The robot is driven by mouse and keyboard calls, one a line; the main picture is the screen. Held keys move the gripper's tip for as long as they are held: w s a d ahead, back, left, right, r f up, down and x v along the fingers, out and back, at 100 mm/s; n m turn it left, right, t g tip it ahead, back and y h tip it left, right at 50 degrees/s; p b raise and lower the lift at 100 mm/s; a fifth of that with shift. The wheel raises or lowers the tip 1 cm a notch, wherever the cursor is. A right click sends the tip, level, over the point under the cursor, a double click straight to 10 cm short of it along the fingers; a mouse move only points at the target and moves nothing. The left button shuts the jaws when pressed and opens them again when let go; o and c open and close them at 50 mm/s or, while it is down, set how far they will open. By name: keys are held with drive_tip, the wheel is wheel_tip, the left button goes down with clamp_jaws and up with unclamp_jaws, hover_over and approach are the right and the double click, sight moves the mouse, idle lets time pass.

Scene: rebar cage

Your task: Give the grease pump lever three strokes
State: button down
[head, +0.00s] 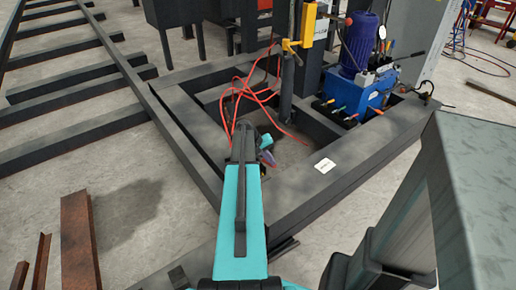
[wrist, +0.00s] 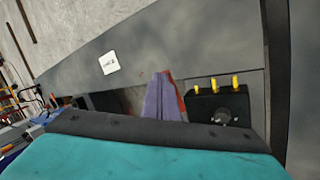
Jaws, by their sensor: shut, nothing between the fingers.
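My gripper (wrist: 160,97) shows in the wrist view as purple-grey fingers standing up past the dark edge of my wrist; they are shut with nothing between them. In the head view the gripper (head: 268,157) is small and partly hidden behind my teal arm, low inside the dark steel frame. A black box (wrist: 220,104) with yellow fittings on top and a round dark part on its face is just right of the fingers in the wrist view. A red strip (wrist: 180,100) runs right behind the fingers; I cannot tell whether it is a lever or a hose. I cannot clearly make out a pump lever.
The dark steel frame (head: 330,185) surrounds the gripper, with a white label (head: 324,165) on its beam. Red hoses (head: 232,98) loop behind. A blue hydraulic unit (head: 345,92) stands at the back right. Rusty steel pieces (head: 78,240) lie on open floor at left.

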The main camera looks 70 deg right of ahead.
drive_tip(key=shift+f, duration=0.1)
drive_tip(key=shift+s+a+f, duration=0.1)
drive_tip(key=shift+s+f, duration=0.1)
drive_tip(key=shift+f, duration=0.4)
drive_tip(key=shift+r, duration=0.1)
drive_tip(key=w+d+r+p, duration=0.3)
drive_tip(key=w+r+p, duration=0.2)
drive_tip(key=r, duration=0.5)
drive_tip(key=shift+w+d+r, duration=0.25)
drive_tip(key=shift+w, duration=0.05)
idle(0.6)
idle(0.5)
drive_tip(key=shift+s+a+f, duration=0.25)
drive_tip(key=shift+s+f, duration=0.2)
drive_tip(key=shift+f, duration=0.05)
